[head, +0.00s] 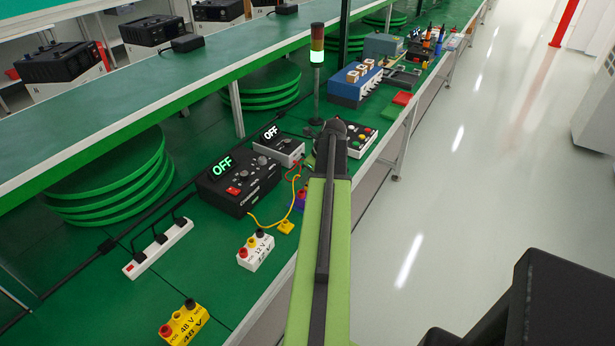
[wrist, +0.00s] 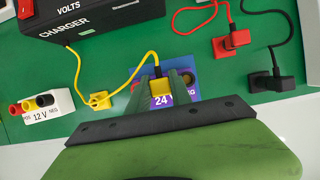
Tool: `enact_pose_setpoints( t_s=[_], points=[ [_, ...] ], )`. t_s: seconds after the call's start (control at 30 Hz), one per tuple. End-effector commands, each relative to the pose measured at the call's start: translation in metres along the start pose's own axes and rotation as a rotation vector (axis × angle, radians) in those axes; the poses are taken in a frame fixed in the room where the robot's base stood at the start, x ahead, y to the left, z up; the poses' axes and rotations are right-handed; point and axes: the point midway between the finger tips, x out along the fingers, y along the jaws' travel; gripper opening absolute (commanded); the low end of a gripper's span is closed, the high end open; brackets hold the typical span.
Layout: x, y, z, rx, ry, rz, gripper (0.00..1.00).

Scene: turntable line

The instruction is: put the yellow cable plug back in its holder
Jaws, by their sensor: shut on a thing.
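My gripper (wrist: 162,92) is shut on the yellow cable plug (wrist: 160,87), with a finger on either side. The plug is over the purple 24 V terminal block (wrist: 188,96); I cannot tell whether it is seated in a terminal. The yellow cable (wrist: 128,82) runs from the plug past the yellow holder (wrist: 98,100) to the black charger (wrist: 95,18). The holder lies on the green bench left of the gripper. In the head view the holder (head: 286,227) is beside the purple block (head: 299,202), and my arm hides the gripper.
A white 12 V block (wrist: 42,106) stands left of the holder. A red plug holder (wrist: 232,41) and a black one (wrist: 272,82) are to the right. A yellow 48 V block (head: 184,325) stands at the near end.

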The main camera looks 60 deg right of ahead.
Motion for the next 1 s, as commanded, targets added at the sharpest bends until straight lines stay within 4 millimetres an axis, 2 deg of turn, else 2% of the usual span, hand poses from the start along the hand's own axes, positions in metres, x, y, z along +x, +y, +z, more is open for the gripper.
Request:
enact_pose_setpoints(
  t_s=[0.8,0.83,1.0],
  points=[
    [0.0019,0.0,-0.0008,0.0,0.0,0.0,0.0],
    [0.0019,0.0,-0.0008,0.0,0.0,0.0,0.29],
    [0.0019,0.0,-0.0008,0.0,0.0,0.0,0.51]
  ],
)
